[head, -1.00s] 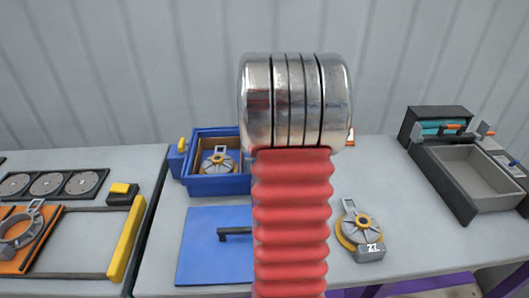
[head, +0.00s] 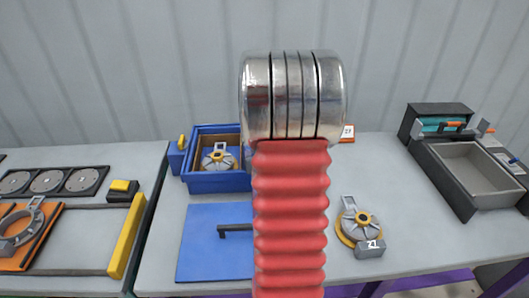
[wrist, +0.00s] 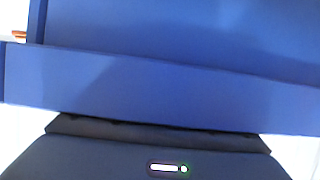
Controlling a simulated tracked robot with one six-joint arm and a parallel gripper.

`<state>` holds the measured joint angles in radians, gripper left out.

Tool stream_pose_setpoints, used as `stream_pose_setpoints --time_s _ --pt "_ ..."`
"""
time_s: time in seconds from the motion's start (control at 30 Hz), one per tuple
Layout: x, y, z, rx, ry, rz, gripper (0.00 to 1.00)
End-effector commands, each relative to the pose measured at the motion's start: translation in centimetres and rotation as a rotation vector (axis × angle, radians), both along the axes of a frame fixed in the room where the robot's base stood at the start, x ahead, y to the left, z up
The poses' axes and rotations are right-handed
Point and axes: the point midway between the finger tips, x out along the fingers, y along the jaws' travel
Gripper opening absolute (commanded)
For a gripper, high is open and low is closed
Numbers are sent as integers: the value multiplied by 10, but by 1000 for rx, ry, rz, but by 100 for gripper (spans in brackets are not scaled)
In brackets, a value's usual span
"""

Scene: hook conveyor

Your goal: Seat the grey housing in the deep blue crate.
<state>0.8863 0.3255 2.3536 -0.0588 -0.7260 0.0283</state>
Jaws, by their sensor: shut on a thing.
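A blue crate (head: 215,183) with a brown inside stands on the middle table in the head view. A grey housing (head: 220,158) with a yellow ring lies in it. Another grey housing (head: 357,228) with a yellow base and a numbered tag stands on the table to the right. In the head view my arm hides my gripper. In the wrist view its dark body (wrist: 160,150) shows at the bottom, close to large blue walls (wrist: 160,90). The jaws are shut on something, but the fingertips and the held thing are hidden.
A flat blue panel (head: 205,245) with a black handle lies in front of the crate. A grey bin (head: 480,168) stands at the right. A numbered tag (head: 348,131) shows behind my arm. An orange fixture (head: 40,250) and yellow bar (head: 126,235) are on the left table.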

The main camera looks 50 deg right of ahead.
Motion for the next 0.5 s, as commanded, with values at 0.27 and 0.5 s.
stream_pose_setpoints --time_s 0.27,0.5 --pt "0 0 0 -1 -1 0 24" --pt "0 0 5 -1 -1 0 24"
